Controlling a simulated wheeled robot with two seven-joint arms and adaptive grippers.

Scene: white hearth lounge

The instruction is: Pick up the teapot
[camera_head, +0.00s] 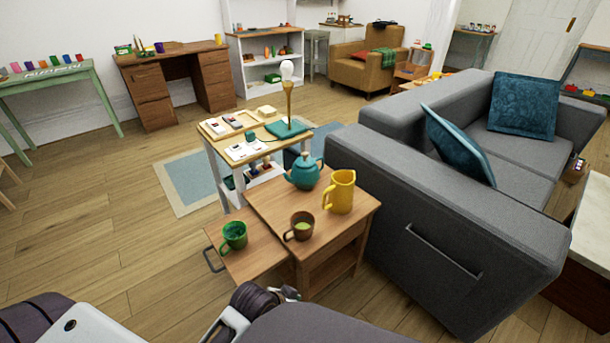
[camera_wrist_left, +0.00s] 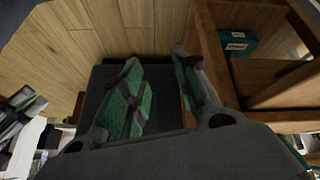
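The teal teapot (camera_head: 305,172) stands upright on the wooden side table (camera_head: 262,192), near its back corner, in the head view. No gripper touches it. My left gripper (camera_wrist_left: 155,62) shows in the left wrist view with its two green-padded fingers apart and nothing held between them. A dark surface lies behind the fingers, and wooden furniture (camera_wrist_left: 215,30) stands close on their right. The teapot cannot be made out in the wrist view. Dark and white parts of my own arms show along the bottom of the head view, without clear fingertips. My right gripper is not seen.
A yellow pitcher (camera_head: 340,194) stands just right of the teapot. A brown cup (camera_head: 300,228) is nearer the front, and a green mug (camera_head: 234,235) sits on the lower left board. The grey sofa (camera_head: 420,235) borders the table's right. Floor at left is clear.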

